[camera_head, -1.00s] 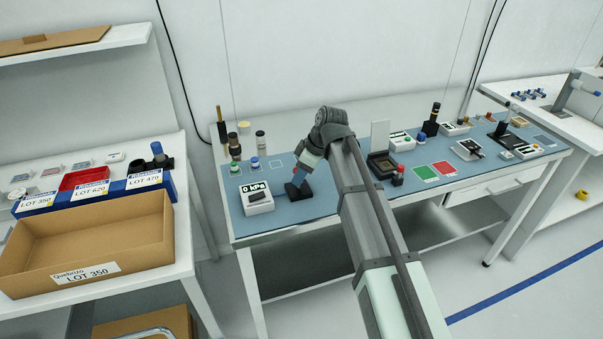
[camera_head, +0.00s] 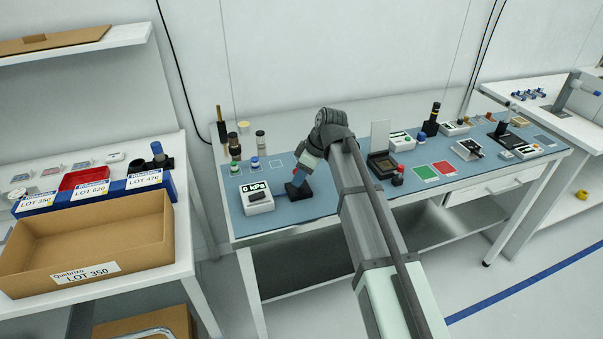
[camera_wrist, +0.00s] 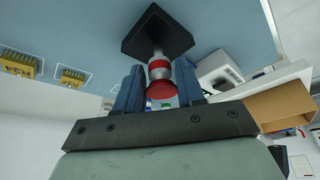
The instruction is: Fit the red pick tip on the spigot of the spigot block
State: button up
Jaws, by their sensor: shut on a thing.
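The red pick tip (camera_wrist: 161,89) is between the blue fingers of my gripper (camera_wrist: 158,68) in the wrist view, and the gripper is shut on it. Its red cup faces back toward the gripper body. The black spigot block (camera_wrist: 150,34) lies just beyond the fingertips, in line with the tip. A pale metal part shows between the red and the block; I cannot tell how far the tip sits over the spigot. In the head view my gripper (camera_head: 301,178) is tilted down right over the dark spigot block (camera_head: 297,192), and the tip is mostly hidden.
A white gauge box reading 0 kPa (camera_head: 257,198) stands close to the left of the block on the blue mat (camera_head: 321,205). Several small bottles stand behind it. A dark socket unit (camera_head: 382,165) and a red-topped post (camera_head: 398,175) are to the right.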

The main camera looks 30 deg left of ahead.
jog(key=shift+f, duration=1.1)
jog(key=o, duration=1.1)
jog(key=v, duration=1.3)
jog(key=shift+d+r, duration=0.2)
jog(key=shift+r, duration=0.15)
